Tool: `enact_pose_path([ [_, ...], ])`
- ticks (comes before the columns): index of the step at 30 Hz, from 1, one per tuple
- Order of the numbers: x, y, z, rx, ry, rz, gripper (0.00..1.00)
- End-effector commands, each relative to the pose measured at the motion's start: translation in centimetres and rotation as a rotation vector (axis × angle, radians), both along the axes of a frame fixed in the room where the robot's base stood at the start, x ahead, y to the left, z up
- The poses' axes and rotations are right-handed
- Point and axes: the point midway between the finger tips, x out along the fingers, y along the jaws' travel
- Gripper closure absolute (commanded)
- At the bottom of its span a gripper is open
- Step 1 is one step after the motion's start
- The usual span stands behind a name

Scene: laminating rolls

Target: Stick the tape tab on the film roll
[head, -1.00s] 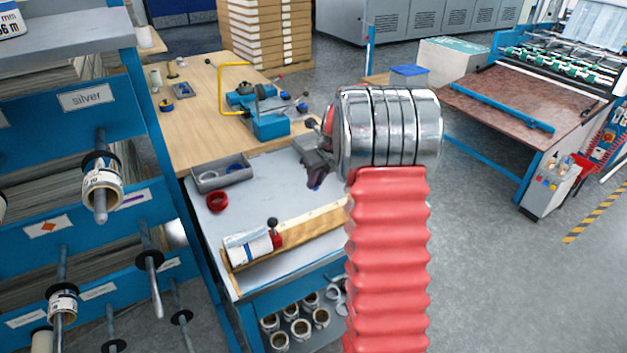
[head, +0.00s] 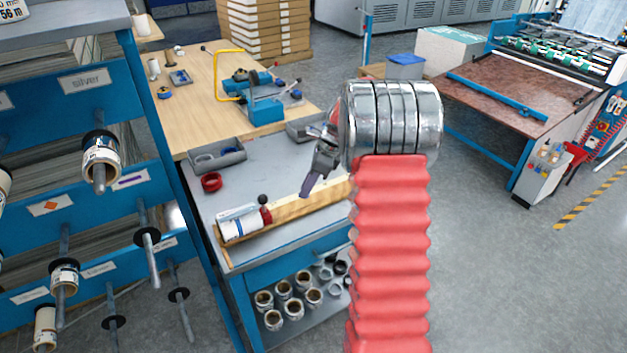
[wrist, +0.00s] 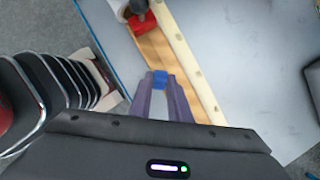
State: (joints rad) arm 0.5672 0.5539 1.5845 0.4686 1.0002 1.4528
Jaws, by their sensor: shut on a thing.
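The film roll (head: 240,226), white with a blue band, lies on a wooden trough at the front left of the grey bench. A red clamp (head: 266,215) with a black knob sits at its right end. In the wrist view the clamp (wrist: 143,24) shows at the top, and only part of the roll's end shows beside it. My gripper (wrist: 159,82) has purple fingers shut on a small blue tape tab (wrist: 159,76), held at the fingertips over the wooden trough. In the head view my gripper (head: 307,190) points down, right of the roll and apart from it; the tab cannot be made out there.
A red tape ring (head: 211,182) and a grey tray (head: 217,157) lie behind the roll. A pale rail (wrist: 185,50) runs along the trough. A blue rack with pegs and rolls (head: 98,157) stands at the left. Bare grey bench top lies behind the trough.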

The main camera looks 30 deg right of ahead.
Motion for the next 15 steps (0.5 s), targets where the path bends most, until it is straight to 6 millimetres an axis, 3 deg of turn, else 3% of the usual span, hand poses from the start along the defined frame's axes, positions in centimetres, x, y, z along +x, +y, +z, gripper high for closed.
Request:
enact_pose_path([
  [8, -1.2, 4.8, -0.2, 0.000, 0.000, 0.495, 1.00],
  [15, -2.6, 10.3, -0.2, 0.001, 0.001, 0.986, 1.00],
])
